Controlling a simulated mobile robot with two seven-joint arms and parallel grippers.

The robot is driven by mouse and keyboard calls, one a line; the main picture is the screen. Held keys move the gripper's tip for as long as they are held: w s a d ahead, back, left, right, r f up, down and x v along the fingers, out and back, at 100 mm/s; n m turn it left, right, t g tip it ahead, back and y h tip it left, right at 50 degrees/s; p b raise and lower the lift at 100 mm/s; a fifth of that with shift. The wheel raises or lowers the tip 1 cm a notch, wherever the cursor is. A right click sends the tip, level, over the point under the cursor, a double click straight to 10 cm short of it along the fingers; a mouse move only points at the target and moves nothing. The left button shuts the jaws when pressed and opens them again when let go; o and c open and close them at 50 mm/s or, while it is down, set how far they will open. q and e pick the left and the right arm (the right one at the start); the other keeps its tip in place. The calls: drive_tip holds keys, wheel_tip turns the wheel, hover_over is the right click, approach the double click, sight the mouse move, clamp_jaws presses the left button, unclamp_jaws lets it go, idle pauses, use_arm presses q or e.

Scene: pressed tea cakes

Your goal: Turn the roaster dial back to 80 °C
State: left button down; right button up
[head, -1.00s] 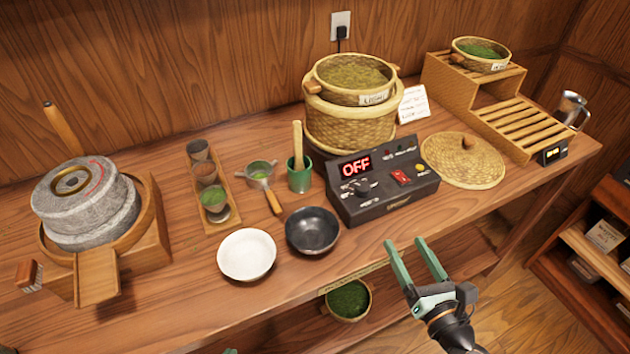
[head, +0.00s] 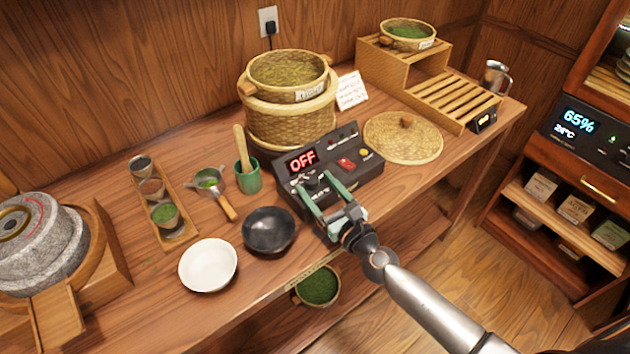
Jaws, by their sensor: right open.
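The roaster control box (head: 372,178) is a dark unit on the bench with a red display (head: 303,160) that reads OFF. Its dial (head: 312,184) is a small dark knob below the display, partly hidden by my right gripper. My right gripper (head: 318,184) is open, its green fingers reaching over the front of the box near the dial. Whether the fingers touch the dial or stand on both sides of it, I cannot tell. A red switch (head: 346,164) and a yellow button (head: 364,153) sit right of the dial. My left gripper is out of view.
The black bowl (head: 268,231) and white bowl (head: 208,266) stand left of the box. A green cup (head: 248,178) with a wooden pestle and the woven roaster basket (head: 290,122) stand behind. A woven lid (head: 403,143) lies to the right. The floor at the right is clear.

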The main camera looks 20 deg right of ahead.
drive_tip(key=shift+w+a, duration=0.2)
drive_tip(key=shift+w, duration=0.4)
clamp_jaws()
